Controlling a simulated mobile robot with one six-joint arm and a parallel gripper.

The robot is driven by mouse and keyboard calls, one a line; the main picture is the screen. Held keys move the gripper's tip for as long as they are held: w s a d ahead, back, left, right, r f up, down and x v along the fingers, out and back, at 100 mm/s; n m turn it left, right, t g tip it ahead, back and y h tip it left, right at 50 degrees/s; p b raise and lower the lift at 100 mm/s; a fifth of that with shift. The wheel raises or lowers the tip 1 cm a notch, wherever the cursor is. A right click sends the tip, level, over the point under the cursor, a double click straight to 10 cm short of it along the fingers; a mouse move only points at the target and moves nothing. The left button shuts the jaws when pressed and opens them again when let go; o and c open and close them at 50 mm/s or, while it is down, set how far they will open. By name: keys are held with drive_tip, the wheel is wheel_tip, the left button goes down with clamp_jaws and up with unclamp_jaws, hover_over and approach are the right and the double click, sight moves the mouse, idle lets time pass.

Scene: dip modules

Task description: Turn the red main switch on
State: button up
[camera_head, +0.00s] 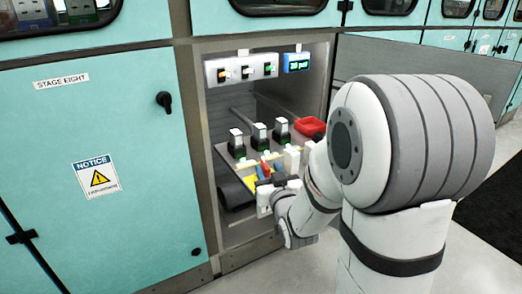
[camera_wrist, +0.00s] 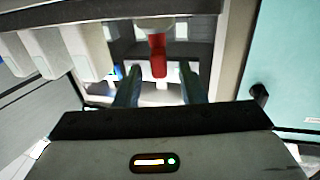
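The red main switch is a small red handle (camera_head: 265,170) on a yellow plate (camera_head: 250,181), low in the open cabinet bay. In the wrist view the red handle (camera_wrist: 158,55) points toward the camera, with a pale mount behind it. My gripper (camera_wrist: 160,70) is open, with one dark finger on each side of the handle and visible gaps between. In the head view my gripper (camera_head: 266,184) is at the handle, and my wrist partly hides the panel there. Whether a finger touches the handle cannot be told.
Several dark modules (camera_head: 260,136) with pale tops stand behind the switch, beside a red bin (camera_head: 310,126). A row of white units (camera_wrist: 75,48) is close on the left in the wrist view. The teal cabinet door (camera_head: 100,150) flanks the bay.

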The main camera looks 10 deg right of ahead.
sight(264, 161)
drive_tip(key=shift+w+r+p, duration=0.2)
drive_tip(key=shift+w+p, duration=0.3)
drive_tip(key=shift+p, duration=0.6)
drive_tip(key=shift+w+r+p, duration=0.15)
drive_tip(key=shift+w+p, duration=0.3)
drive_tip(key=shift+p, duration=0.6)
drive_tip(key=shift+w+a+f+p, duration=0.15)
drive_tip(key=shift+w+p, duration=0.25)
drive_tip(key=shift+p, duration=0.85)
drive_tip(key=shift+w+f+b, duration=0.2)
drive_tip(key=shift+w+b, duration=0.15)
drive_tip(key=shift+w, duration=0.9)
drive_tip(key=shift+c, duration=0.4)
clamp_jaws()
